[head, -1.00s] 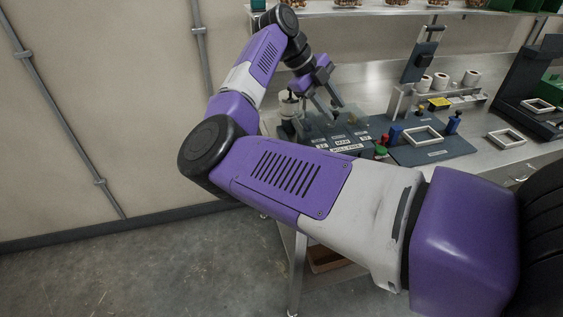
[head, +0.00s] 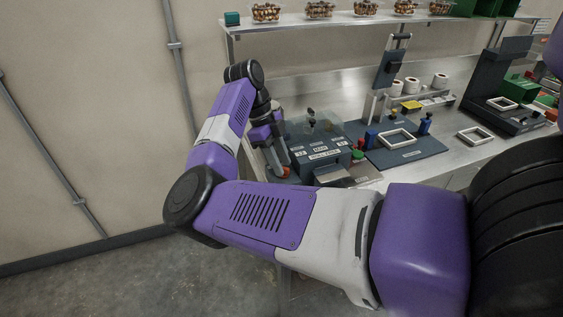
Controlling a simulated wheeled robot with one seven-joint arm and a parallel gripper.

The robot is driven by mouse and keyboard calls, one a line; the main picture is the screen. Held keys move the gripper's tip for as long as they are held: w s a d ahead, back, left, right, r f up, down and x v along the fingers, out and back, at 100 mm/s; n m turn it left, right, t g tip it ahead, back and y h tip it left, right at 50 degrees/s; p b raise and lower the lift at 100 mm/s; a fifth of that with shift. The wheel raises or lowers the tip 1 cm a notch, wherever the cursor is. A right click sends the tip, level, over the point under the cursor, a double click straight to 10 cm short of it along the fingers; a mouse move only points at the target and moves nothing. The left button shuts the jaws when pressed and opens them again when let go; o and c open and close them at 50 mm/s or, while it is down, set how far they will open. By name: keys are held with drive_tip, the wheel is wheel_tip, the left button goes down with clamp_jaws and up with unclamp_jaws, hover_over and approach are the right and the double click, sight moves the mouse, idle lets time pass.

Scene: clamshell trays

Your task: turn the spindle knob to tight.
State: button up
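My gripper (head: 279,163) points down at the left end of the dark labelled unit (head: 318,162) on the steel bench. A small orange-red round part (head: 286,172) shows right by its fingertips; it may be the spindle knob, but it is too small to be sure. I cannot tell whether the fingers touch it. Finger spacing is too small to read, and nothing is clearly held. A dark knob-like part (head: 311,114) stands at the back of the unit, behind a clear panel (head: 306,127). The labels are too small to read surely.
Right of the unit are red and green buttons (head: 358,154), a blue plate with a white frame (head: 397,137), and a raised dark press head (head: 391,66). White rolls (head: 411,86) stand behind. A shelf (head: 350,18) with filled clear trays runs above. My forearm crosses the foreground.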

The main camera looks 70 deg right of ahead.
drive_tip(key=shift+s+f, duration=0.15)
drive_tip(key=shift+f, duration=0.2)
clamp_jaws()
